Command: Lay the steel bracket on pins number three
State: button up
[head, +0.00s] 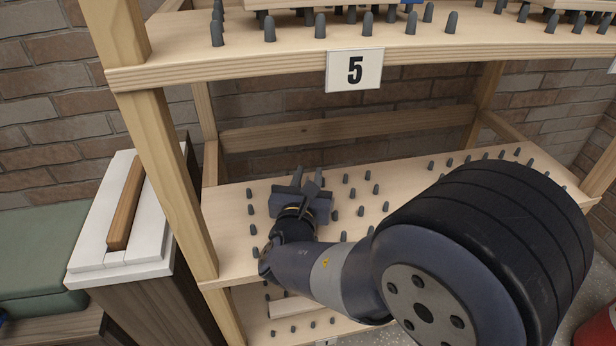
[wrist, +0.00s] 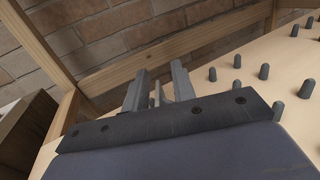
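No steel bracket can be made out in either view, and no label with number three is readable. My gripper (head: 305,180) is over the left part of the middle pin shelf (head: 232,215), among its grey pins. In the wrist view my gripper's two grey fingers (wrist: 158,82) stand apart with a gap between them. Small grey upright shapes, likely shelf pins, show in that gap, and I see nothing held. My gripper and arm hide part of this shelf and its front edge.
A wooden post (head: 165,170) stands left of my gripper. A pale block (head: 292,306) lies on the lower pin shelf. A white-topped cabinet (head: 150,240) with a wooden bar (head: 125,202) stands at left.

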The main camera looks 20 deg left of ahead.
jog(key=shift+r, duration=0.3)
jog(key=s, duration=0.4)
jog(key=s+d, duration=0.1)
jog(key=s, duration=0.3)
jog(key=s+d+p, duration=0.1)
jog(key=s, duration=0.3)
jog(key=shift+f, duration=0.15)
jog(key=shift+a, duration=0.1)
